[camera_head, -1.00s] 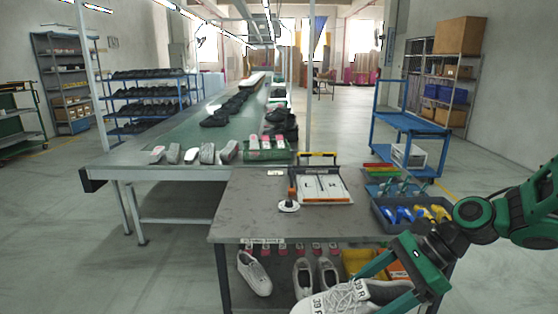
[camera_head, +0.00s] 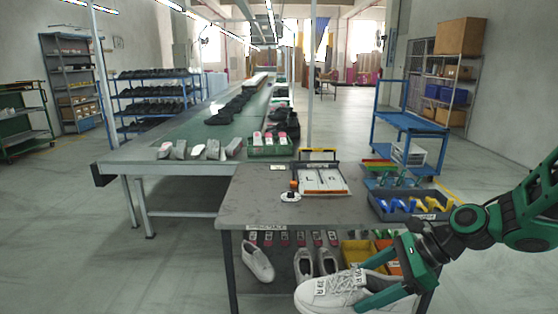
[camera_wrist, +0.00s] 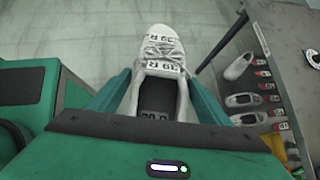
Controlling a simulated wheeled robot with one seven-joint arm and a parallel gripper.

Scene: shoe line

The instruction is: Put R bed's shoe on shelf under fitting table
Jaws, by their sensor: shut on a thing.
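My gripper (camera_head: 372,278) is shut on a white lace-up shoe (camera_head: 322,297), in front of the fitting table (camera_head: 262,205) at the lower right. The wrist view shows the shoe (camera_wrist: 163,38) between both green fingers, toe pointing away, with "39 R" tags on the laces and inside. On the tabletop, the fitting board with L and R beds (camera_head: 326,180) shows no shoe. Under the tabletop, the shelf holds a white shoe (camera_head: 257,262) at left and a white pair (camera_head: 316,263) nearer the middle, below a row of red-and-white tags. The held shoe hides part of the shelf.
A dark tray with blue and yellow items (camera_head: 410,205) sits at the tabletop's right end. A conveyor (camera_head: 190,150) adjoins behind, and a blue cart (camera_head: 408,125) stands back right. The floor left of the table is clear.

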